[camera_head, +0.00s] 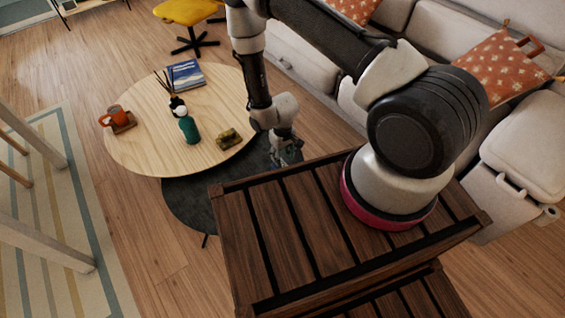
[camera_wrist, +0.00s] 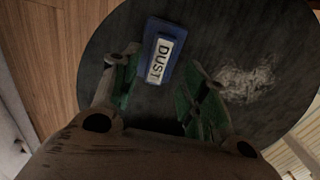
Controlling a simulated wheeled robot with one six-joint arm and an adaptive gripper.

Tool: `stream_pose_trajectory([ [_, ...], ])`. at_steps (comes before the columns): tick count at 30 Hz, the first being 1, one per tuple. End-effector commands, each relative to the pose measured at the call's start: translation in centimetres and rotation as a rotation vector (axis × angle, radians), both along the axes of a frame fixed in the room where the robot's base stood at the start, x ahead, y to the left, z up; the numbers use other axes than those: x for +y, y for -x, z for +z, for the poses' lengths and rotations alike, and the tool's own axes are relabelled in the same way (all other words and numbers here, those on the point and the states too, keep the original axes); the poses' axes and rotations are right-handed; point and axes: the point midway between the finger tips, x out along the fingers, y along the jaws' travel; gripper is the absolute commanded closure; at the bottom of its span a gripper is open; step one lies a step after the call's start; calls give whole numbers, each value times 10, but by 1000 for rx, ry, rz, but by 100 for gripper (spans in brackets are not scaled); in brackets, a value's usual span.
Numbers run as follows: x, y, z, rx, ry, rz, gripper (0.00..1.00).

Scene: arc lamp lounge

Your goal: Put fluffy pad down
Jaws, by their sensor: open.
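A blue block-shaped pad with a white label reading DUST (camera_wrist: 160,58) lies on the dark round table (camera_wrist: 110,35) in the wrist view. It appears to be the fluffy pad; its underside is hidden. My gripper (camera_wrist: 163,75) is open, with one green-lined finger on each side of the pad's near part. I cannot tell whether the fingers touch it. In the head view my gripper (camera_head: 287,152) is low over the dark table (camera_head: 190,205), and the pad cannot be made out there.
A pale fuzzy patch, like dust (camera_wrist: 245,82), lies right of the pad. The higher light wood table (camera_head: 150,150) holds a green bottle (camera_head: 189,130), an orange mug (camera_head: 115,114), a book (camera_head: 186,74) and a small dark olive item (camera_head: 229,138). A sofa (camera_head: 300,58) stands behind.

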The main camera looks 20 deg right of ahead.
Motion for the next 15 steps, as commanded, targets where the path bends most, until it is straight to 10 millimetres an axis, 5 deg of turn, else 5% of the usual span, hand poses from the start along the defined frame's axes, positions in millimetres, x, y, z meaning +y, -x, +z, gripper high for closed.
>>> stream_pose_trajectory([
  [6, 0, -1, 42, -2, -1, 0, 56],
  [15, 0, 0, 56, -1, 1, 0, 56],
])
